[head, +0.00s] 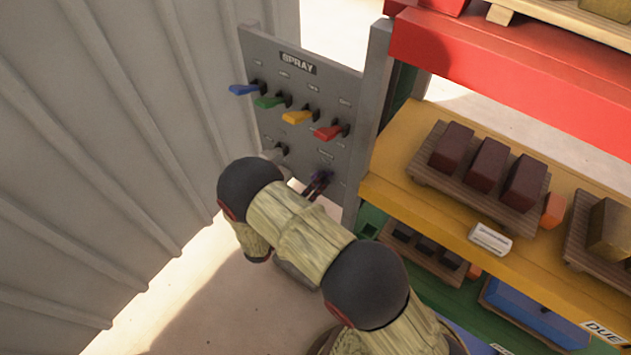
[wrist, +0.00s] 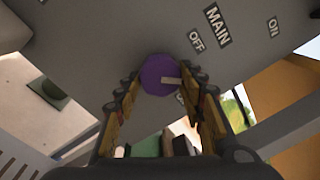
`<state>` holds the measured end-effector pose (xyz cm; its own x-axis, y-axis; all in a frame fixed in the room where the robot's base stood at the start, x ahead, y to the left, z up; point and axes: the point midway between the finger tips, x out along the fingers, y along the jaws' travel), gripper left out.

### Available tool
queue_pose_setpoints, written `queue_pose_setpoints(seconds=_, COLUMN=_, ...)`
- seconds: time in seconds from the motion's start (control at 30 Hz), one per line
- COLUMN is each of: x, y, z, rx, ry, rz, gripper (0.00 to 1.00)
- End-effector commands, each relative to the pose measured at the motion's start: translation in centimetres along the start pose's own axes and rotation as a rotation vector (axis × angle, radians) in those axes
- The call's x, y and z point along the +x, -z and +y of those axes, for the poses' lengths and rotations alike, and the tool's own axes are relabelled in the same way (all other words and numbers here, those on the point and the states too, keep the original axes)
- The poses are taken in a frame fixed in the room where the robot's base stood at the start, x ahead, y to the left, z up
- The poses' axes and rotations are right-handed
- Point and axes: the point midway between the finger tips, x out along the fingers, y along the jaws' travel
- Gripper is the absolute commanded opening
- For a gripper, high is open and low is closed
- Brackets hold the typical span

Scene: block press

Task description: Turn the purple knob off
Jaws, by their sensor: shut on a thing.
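The purple knob (wrist: 158,76) is on the grey panel, close to the MAIN label, in the wrist view. In the head view my gripper (head: 318,184) is at the lower part of the grey panel (head: 300,100). There the knob is mostly hidden by the fingers and is too small to make out well.
Above on the panel, under a SPRAY label, are blue (head: 244,89), green (head: 271,101), yellow (head: 298,117) and red (head: 329,132) levers. A shelf rack (head: 392,186) with dark blocks stands close on the right. A corrugated wall (head: 110,150) is on the left.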

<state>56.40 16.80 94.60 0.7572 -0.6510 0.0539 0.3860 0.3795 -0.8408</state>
Motion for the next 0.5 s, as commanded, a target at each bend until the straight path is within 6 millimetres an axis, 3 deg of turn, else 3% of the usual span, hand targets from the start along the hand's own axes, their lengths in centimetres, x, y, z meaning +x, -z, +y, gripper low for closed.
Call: queue_pose_setpoints(seconds=0.5, x=0.00, y=-0.08, z=-0.20, rx=-0.468, ry=0.003, rz=-0.035, gripper=0.14)
